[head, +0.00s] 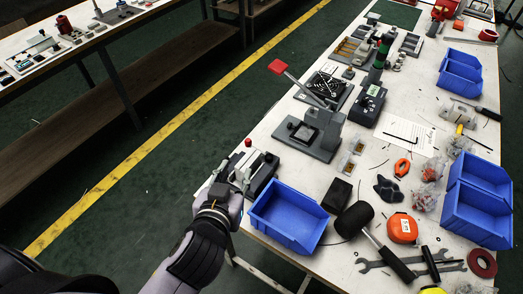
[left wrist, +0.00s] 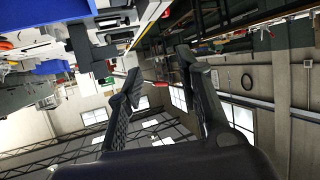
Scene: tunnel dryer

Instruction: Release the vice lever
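A grey bench fixture (head: 318,132) stands on the workbench. A smaller dark and grey fixture (head: 264,172) with a small red knob (head: 248,142) sits at the bench's left edge. I cannot tell for certain which one is the vice. My left gripper (head: 234,176) is beside the smaller fixture, partly overlapping it; contact is unclear. In the left wrist view its fingers (left wrist: 160,85) are apart with nothing between them. My right gripper is out of view.
A blue bin (head: 288,216) stands just right of my left gripper. A black mallet (head: 355,220), an orange tape measure (head: 403,228) and more blue bins (head: 476,212) crowd the right side. The floor left of the bench, with its yellow line (head: 150,142), is clear.

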